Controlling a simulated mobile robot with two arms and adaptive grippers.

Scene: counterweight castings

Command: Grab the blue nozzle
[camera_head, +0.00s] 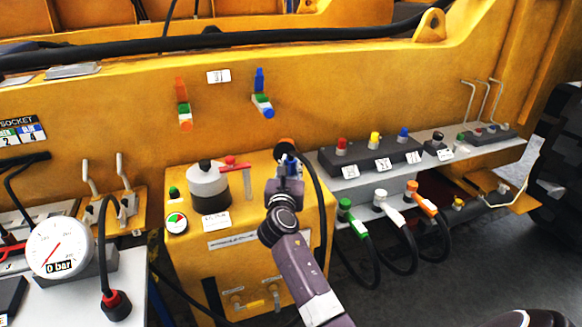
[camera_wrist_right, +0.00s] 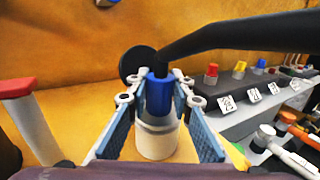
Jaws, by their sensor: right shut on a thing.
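The blue nozzle (camera_wrist_right: 160,95) is between the two fingers of my right gripper (camera_wrist_right: 161,103) in the right wrist view. The pads are closed against its sides. A pale cylinder (camera_wrist_right: 157,140) shows just below the blue part, and a black hose leads away to the right. In the head view my right gripper (camera_head: 288,168) is over the right part of the yellow cabinet top and hides most of the nozzle. My left gripper is not in view.
A grey pot with a red lever (camera_head: 209,184) stands left of my right gripper. Green, white and orange nozzles (camera_head: 381,200) with black hoses hang at the right shelf. A dark button box (camera_head: 370,157) lies behind them. A gauge (camera_head: 60,247) stands at the left.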

